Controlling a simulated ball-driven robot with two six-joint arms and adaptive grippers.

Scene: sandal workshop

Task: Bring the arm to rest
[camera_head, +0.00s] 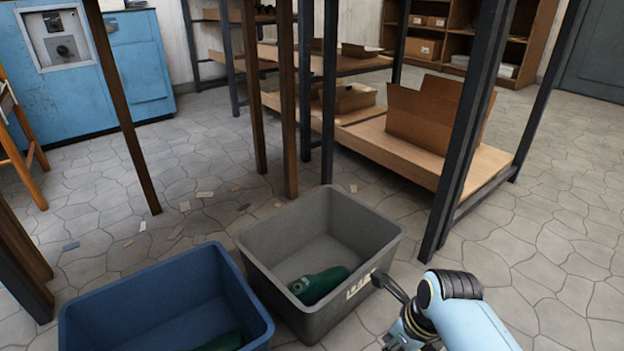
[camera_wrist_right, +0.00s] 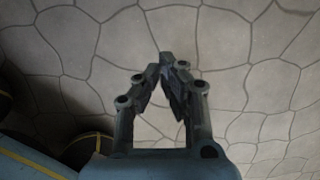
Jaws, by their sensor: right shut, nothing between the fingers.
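My right arm (camera_head: 462,312) comes in from the bottom right in the head view. Its gripper (camera_head: 380,280) is beside the right front corner of the grey crate, and I cannot tell whether it touches it. The right wrist view shows the gripper (camera_wrist_right: 165,64) with its fingertips together, empty, and stone floor beyond. My left gripper is not in view.
A grey crate (camera_head: 272,254) on the floor holds a dark green object (camera_head: 320,285). A blue crate (camera_head: 85,314) at its left holds another green object (camera_head: 222,342). Shelving (camera_head: 425,180) stands behind. The stone floor (camera_head: 560,255) at right is clear.

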